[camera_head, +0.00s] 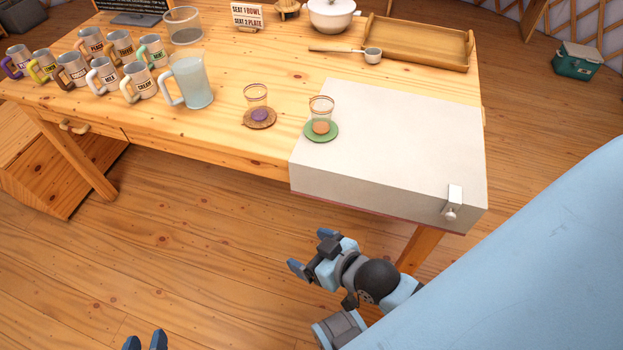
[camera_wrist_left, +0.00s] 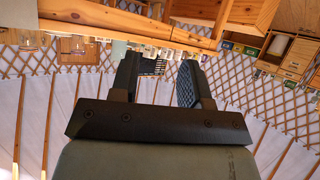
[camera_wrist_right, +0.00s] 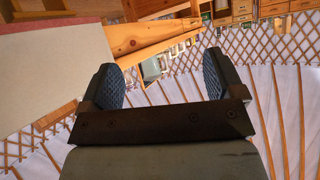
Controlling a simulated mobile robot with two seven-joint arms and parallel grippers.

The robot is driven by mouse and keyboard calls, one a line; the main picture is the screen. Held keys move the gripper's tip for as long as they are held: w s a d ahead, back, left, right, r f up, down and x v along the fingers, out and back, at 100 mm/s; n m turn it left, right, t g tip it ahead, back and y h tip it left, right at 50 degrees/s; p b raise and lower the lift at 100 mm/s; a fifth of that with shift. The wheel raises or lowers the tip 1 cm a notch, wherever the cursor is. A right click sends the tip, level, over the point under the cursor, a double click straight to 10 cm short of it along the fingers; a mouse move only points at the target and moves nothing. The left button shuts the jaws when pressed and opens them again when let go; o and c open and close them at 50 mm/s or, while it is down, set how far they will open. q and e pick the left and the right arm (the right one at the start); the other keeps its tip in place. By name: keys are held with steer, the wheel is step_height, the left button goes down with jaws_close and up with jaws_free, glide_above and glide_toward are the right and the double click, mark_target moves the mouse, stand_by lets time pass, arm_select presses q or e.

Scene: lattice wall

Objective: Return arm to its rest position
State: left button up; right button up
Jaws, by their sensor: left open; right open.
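My right gripper (camera_head: 308,254) is open and empty, in front of the table (camera_head: 230,128) and below the front edge of the white box-like block on it. In the right wrist view the two fingers of my right gripper (camera_wrist_right: 163,85) stand wide apart with nothing between them. My left gripper (camera_head: 145,341) shows only its fingertips at the bottom edge of the head view, low over the floor. In the left wrist view the fingers of my left gripper (camera_wrist_left: 160,80) are apart and empty. Most of the left arm is hidden.
The white block (camera_head: 400,140) with a metal latch overhangs the table's front right. A glass on a green coaster (camera_head: 320,137) stands at its left edge. A glass on a brown coaster (camera_head: 259,124), a pitcher (camera_head: 192,82) and several mugs stand left. The floor (camera_head: 190,240) ahead is clear.

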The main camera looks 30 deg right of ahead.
arm_select(q)
step_height(320, 180, up, 17)
steer(key=s+a+y+p, duration=0.1)
steer(key=a+p, duration=0.1)
steer(key=p, duration=2.4)
steer(key=shift+s+a+f+g+p, duration=0.2)
steer(key=shift+s+g+p, duration=0.1)
steer(key=shift+g+p, duration=0.1)
arm_select(e)
step_height(320, 180, up, 17)
steer(key=s+d+h, duration=0.1)
steer(key=d, duration=0.1)
steer(key=shift+s+f+g, duration=0.15)
steer(key=shift+s+g, duration=0.15)
steer(key=shift+g, duration=0.1)
arm_select(q)
steer(key=shift+d+r, duration=0.2)
arm_select(e)
steer(key=shift+w+r, duration=0.1)
steer(key=shift+r, duration=0.2)
